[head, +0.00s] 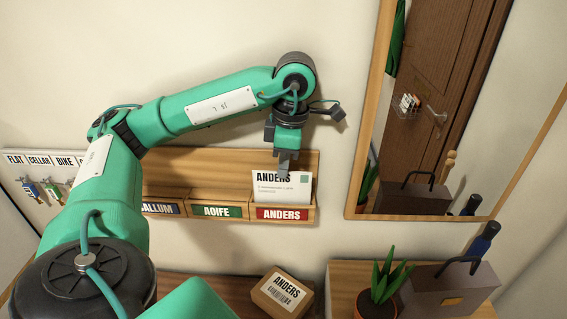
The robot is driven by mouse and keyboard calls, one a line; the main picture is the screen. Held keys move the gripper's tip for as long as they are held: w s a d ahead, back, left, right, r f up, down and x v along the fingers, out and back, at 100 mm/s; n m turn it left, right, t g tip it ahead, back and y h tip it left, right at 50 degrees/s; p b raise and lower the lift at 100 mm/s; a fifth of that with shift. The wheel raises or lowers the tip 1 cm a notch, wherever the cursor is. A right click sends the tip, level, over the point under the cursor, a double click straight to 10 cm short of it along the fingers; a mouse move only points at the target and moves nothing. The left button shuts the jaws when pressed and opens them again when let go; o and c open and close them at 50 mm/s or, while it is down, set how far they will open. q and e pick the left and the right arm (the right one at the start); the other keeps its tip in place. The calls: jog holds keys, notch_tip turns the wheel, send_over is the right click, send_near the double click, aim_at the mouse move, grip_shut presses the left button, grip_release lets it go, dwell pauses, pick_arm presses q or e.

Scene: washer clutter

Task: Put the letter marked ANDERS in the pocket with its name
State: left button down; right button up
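The white letter marked ANDERS (270,192) stands nearly upright at the right end of the wooden pocket rack (215,165). Its lower edge meets the front of the pocket with the red ANDERS label (282,214), and its bottom appears hidden behind that front. My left gripper (284,165) points down at the letter's top edge. A grey finger overlaps the letter's top right and appears closed on it; the far finger is hidden. My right gripper is not in view.
The AOIFE pocket (216,211) is beside it. A parcel marked ANDERS (283,292) lies below. A potted plant (377,295) and a grey toolbox-like case (449,290) stand at lower right. A wood-framed mirror (355,150) hangs right of the rack. Key hooks (40,188) are at left.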

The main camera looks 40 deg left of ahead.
pick_arm(q)
jog(key=shift+f+b, duration=0.6)
jog(key=shift+f, duration=0.2)
jog(key=shift+f+b, duration=0.75)
jog(key=shift+f, duration=0.1)
jog(key=c, duration=1.5)
grip_release()
jog(key=shift+c, duration=0.2)
notch_tip(320, 180, up, 14)
jog(key=w+d+p, duration=0.1)
jog(key=p, duration=0.3)
jog(key=shift+s+d+f, duration=0.1)
jog(key=shift+d+f, duration=0.05)
jog(key=shift+f, duration=0.05)
